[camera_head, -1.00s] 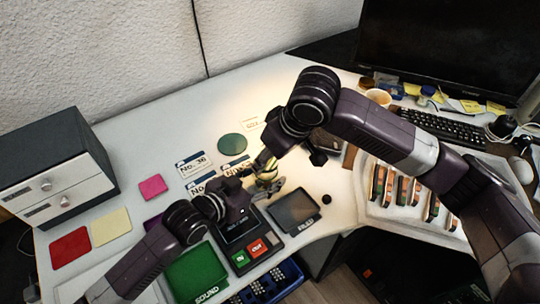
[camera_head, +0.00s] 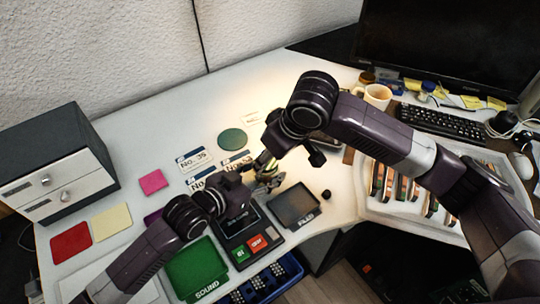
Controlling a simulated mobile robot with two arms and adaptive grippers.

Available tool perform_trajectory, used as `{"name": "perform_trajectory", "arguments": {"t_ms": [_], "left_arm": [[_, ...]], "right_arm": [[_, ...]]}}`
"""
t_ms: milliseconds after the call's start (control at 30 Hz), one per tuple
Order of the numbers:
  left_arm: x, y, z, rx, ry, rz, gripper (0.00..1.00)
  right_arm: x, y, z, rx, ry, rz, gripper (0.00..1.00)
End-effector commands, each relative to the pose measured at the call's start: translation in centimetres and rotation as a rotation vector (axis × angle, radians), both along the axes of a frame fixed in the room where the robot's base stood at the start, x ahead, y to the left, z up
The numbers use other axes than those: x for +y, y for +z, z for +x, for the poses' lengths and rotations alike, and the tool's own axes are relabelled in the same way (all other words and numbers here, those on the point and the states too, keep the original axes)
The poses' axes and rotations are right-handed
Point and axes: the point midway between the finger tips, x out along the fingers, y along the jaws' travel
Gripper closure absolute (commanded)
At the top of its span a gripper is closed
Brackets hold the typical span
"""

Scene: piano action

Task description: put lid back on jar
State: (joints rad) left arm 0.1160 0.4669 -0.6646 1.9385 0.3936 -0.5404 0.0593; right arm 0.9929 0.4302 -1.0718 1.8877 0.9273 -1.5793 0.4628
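My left gripper (camera_head: 253,185) and my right gripper (camera_head: 268,167) are close together above the middle of the desk, behind the dark device. A small pale, shiny thing (camera_head: 267,183) shows between them. It is partly hidden by the grippers, and I cannot tell whether it is the jar, the lid or fingers. The finger openings are too small and covered to read. A small container with a blue top (camera_head: 427,89) stands far back near the monitor. A small dark round piece (camera_head: 326,194) lies on the desk right of the grippers.
A dark device with green and red buttons (camera_head: 236,222) and a dark-screened panel (camera_head: 294,205) lie in front. A green disc (camera_head: 232,139) and label cards (camera_head: 194,160) lie behind. A drawer box (camera_head: 60,165) stands left, a mug (camera_head: 378,97) back right. The back left desk is clear.

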Motion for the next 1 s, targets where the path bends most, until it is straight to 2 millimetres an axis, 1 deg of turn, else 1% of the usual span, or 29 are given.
{"name": "perform_trajectory", "arguments": {"t_ms": [367,400,467,567,667,767,867,900,1000], "left_arm": [[0.0,0.0,0.0,0.000,0.000,0.000,0.94],[0.0,0.0,0.0,0.000,0.000,0.000,1.00],[0.0,0.0,0.0,0.000,0.000,0.000,1.00],[0.0,0.0,0.0,0.001,0.000,-0.001,1.00],[0.0,0.0,0.0,0.000,0.000,0.000,1.00],[0.0,0.0,0.0,0.000,0.000,0.000,1.00],[0.0,0.0,0.0,0.000,-0.001,0.000,1.00],[0.0,0.0,0.0,0.000,-0.001,0.000,1.00],[0.0,0.0,0.0,0.000,-0.001,0.000,1.00]], "right_arm": [[0.0,-0.8,0.0,-0.001,0.000,-0.001,0.66],[0.0,-0.8,0.0,-0.001,0.000,0.000,0.66],[0.0,-0.8,0.0,-0.001,-0.005,-0.001,0.66],[0.2,-0.9,-0.1,0.003,-0.059,-0.002,0.66],[0.6,-0.9,-0.3,0.005,-0.196,-0.004,0.66],[1.0,-0.9,-0.4,0.004,-0.397,-0.002,0.66],[1.4,-0.9,-0.5,0.005,-0.630,-0.001,0.66],[1.6,-0.9,-0.5,0.005,-0.734,-0.001,0.66],[1.7,-0.8,-0.3,0.002,-0.952,-0.005,0.66]]}}
